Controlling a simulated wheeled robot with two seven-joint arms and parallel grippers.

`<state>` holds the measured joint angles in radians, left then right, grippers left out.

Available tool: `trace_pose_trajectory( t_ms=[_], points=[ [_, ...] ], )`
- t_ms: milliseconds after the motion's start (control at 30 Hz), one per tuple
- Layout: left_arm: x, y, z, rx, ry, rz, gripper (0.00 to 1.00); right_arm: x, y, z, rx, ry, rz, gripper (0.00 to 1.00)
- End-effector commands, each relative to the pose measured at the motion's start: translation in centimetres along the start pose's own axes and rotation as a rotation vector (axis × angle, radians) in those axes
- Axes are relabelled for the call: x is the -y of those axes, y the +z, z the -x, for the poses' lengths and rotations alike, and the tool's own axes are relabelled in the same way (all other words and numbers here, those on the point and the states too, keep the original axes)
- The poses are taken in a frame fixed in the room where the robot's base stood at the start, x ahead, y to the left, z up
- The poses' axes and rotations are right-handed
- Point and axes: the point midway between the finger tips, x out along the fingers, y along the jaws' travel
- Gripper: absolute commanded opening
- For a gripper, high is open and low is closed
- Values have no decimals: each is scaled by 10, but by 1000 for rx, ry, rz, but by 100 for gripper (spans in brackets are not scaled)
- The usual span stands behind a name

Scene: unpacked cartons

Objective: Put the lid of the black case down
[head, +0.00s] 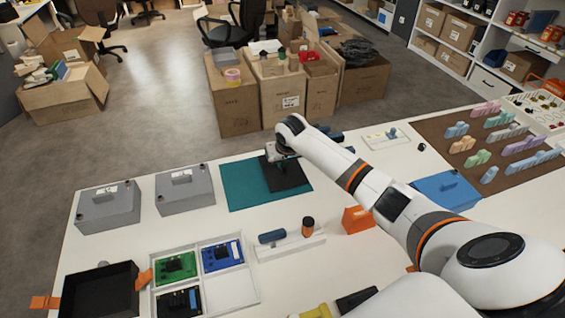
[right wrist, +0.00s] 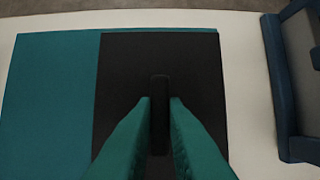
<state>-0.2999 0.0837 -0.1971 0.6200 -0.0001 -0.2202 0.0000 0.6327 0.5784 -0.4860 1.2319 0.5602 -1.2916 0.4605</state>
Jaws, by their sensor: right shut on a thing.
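The black lid (head: 288,180) is a flat dark square at the right part of the teal mat (head: 237,185) in the head view. In the right wrist view the lid (right wrist: 120,70) shows flat over the mat (right wrist: 50,90), with a slim black handle (right wrist: 160,84). My right gripper (right wrist: 160,105) is shut on this handle, and its fingers lie on both sides of it. The lid looks level and on or very near the mat; I cannot tell if it touches. The open black case (head: 100,292), with orange latches, stands at the front left. My left gripper is not in view.
Two grey cases (head: 108,207) stand left of the mat. A white tray (head: 235,285) with circuit boards sits beside the black case. A blue-framed thing (right wrist: 286,90) stands close right of the lid. My right arm crosses the table's right half.

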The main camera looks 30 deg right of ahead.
Motion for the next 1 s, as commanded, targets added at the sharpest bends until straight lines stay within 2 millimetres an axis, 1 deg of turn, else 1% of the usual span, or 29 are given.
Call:
trace_pose_trajectory(
  t_ms=[33,100,433,467,500,567,867,967,1000],
  points=[
    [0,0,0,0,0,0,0,0,-2,-4,0,0,0,0],
    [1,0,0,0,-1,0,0,0,-2,-6,1,0,1,0],
    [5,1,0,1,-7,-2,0,0,-4,-9,0,0,0,0],
    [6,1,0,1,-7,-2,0,0,-4,-8,0,0,0,17],
    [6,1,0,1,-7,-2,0,0,-4,-8,0,0,0,23],
    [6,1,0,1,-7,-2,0,0,-4,-8,1,0,0,33],
    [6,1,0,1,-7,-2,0,0,-3,-7,2,0,1,34],
    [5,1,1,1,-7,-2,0,0,-2,0,2,0,1,34],
    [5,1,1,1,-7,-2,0,0,-1,5,3,1,1,34]
  ],
)
